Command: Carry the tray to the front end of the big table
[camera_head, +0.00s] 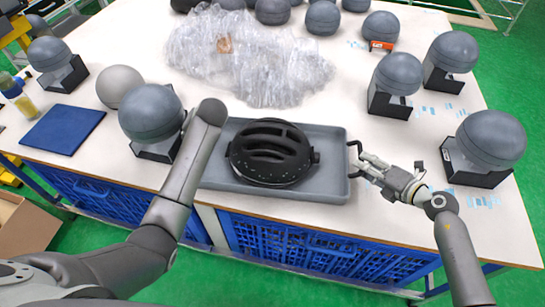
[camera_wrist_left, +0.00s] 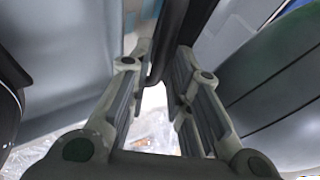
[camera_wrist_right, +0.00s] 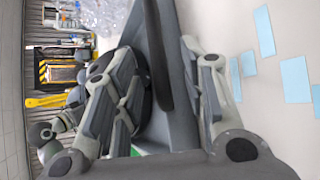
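The blue-grey tray (camera_head: 330,185) lies flat near the close edge of the white table, with a black round ribbed case (camera_head: 270,152) in it. A black handle (camera_head: 354,147) stands at its right end. My right gripper (camera_head: 362,162) is at that handle; in the right wrist view the fingers (camera_wrist_right: 158,52) are spread on either side of the dark handle bar (camera_wrist_right: 158,75), with gaps. My left gripper is hidden behind my forearm in the head view. In the left wrist view its fingers (camera_wrist_left: 164,50) are apart, with a black handle (camera_wrist_left: 160,60) between them.
Grey balls on black stands flank the tray, left (camera_head: 150,112) and right (camera_head: 492,138). A blue mat (camera_head: 63,130) lies at the left. Clear plastic wrap (camera_head: 250,60) lies behind the tray. Blue crates (camera_head: 300,245) are below the table. Bare tabletop shows in front of the tray.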

